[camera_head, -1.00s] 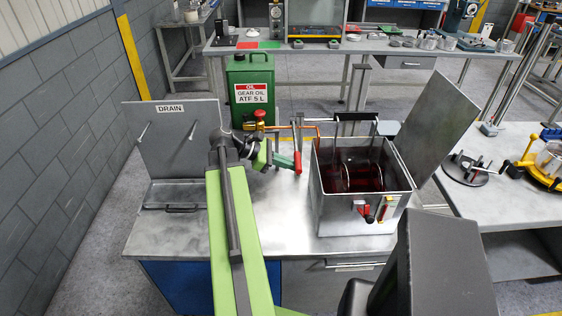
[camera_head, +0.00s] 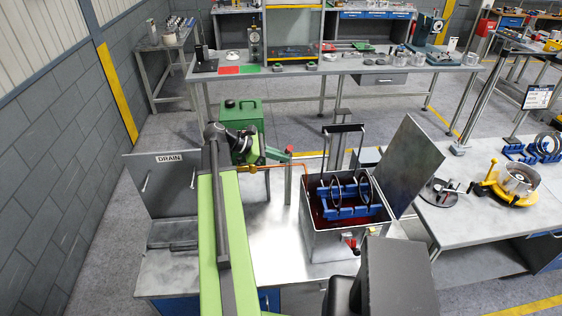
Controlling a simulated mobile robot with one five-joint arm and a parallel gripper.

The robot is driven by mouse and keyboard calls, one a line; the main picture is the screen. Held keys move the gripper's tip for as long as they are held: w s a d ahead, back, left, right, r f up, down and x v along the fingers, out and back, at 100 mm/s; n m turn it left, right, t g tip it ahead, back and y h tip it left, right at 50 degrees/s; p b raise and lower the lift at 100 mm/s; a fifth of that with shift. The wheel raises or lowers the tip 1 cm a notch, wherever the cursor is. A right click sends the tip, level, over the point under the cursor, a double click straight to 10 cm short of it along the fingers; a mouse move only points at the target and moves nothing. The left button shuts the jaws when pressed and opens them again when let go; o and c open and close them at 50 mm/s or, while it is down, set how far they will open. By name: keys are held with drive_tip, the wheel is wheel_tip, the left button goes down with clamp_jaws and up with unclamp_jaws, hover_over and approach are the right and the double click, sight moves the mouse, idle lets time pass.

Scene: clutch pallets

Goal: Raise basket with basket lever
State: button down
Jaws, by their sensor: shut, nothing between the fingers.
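The basket (camera_head: 346,208) is a blue rack with upright rings, inside the open grey tank (camera_head: 345,246). Its rack shows above the dark red liquid. A tall dark bail (camera_head: 343,128) stands up from it. A red-topped upright (camera_head: 288,172) stands just left of the tank. Red handles (camera_head: 350,243) sit on the tank's front; I cannot tell which part is the basket lever. My gripper (camera_head: 286,151), at the end of my light green arm, is shut and empty, left of the tank near the upright's top. Contact with the upright cannot be told.
An open lid (camera_head: 400,165) stands at the tank's right. A DRAIN panel (camera_head: 165,185) stands left. The bench top (camera_head: 258,215) between is bare.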

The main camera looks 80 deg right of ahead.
drive_tip(key=shift+w+d+r+p, duration=0.15)
drive_tip(key=shift+d+r+p, duration=0.4)
drive_tip(key=shift+d+r, duration=0.3)
drive_tip(key=shift+r, duration=0.1)
drive_tip(key=a+f+b, duration=0.3)
drive_tip(key=a+f, duration=0.1)
drive_tip(key=w+r+p, duration=0.3)
drive_tip(key=w, duration=0.6)
drive_tip(key=shift+d+r+y+p, duration=0.15)
drive_tip(key=shift+d+y+p, duration=0.15)
drive_tip(key=shift+d, duration=0.05)
